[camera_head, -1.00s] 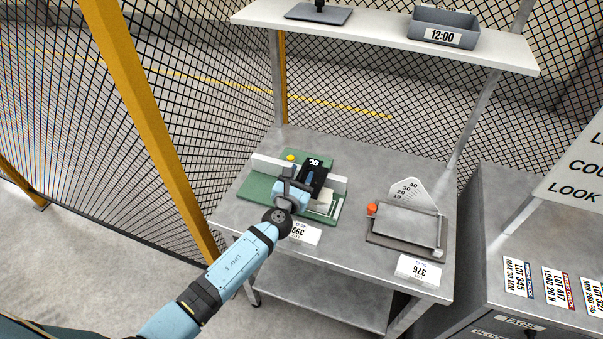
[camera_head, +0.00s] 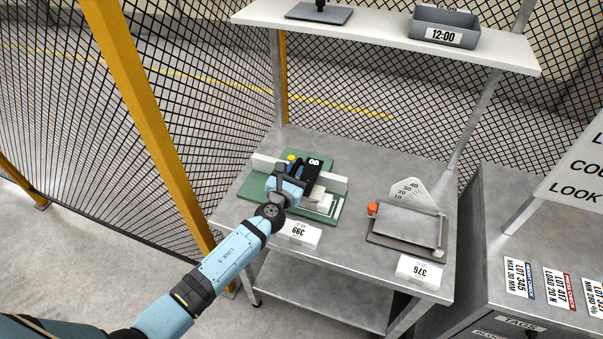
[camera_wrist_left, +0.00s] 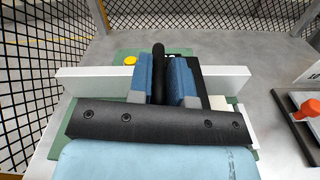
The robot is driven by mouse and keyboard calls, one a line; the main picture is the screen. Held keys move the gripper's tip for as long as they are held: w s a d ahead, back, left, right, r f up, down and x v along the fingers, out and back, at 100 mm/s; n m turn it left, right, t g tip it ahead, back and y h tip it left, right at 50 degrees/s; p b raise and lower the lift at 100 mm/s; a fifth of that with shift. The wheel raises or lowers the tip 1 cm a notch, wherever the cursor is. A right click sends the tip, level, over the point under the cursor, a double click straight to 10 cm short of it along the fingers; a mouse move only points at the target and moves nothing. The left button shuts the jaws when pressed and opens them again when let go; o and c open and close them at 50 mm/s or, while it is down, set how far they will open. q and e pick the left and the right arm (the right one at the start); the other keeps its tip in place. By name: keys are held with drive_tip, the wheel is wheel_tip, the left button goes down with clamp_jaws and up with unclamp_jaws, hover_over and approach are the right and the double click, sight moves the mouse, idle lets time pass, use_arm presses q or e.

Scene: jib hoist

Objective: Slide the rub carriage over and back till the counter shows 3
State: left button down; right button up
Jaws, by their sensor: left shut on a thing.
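The rub tester's green base (camera_head: 322,216) lies on the grey bench, with a pale rail (camera_head: 335,183) across it. My left gripper (camera_head: 291,183) is shut on the carriage's upright black handle (camera_wrist_left: 158,62), seen between the blue fingers in the left wrist view. The gripper and my arm hide much of the carriage. The black counter (camera_head: 314,162) shows white digits, which look like zeros but are too small to read surely. A yellow button (camera_head: 291,157) sits at the back left of the base. My right gripper is not in view.
A label marked 399 (camera_head: 299,233) stands in front of the tester. To the right is a tilting plate device (camera_head: 405,228) with an orange knob and angle scale. A shelf (camera_head: 380,40) overhangs the back. Wire mesh fencing (camera_head: 190,90) stands behind and to the left.

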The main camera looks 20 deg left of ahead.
use_arm(q)
drive_tip(key=a+b, duration=0.2)
drive_tip(key=a, duration=1.1)
drive_tip(key=shift+w, duration=0.25)
drive_tip(key=shift+r, duration=0.1)
drive_tip(key=c, duration=1.1)
unclamp_jaws()
drive_tip(key=shift+a, duration=0.2)
drive_tip(key=shift+c, duration=0.2)
drive_tip(key=shift+d, duration=0.1)
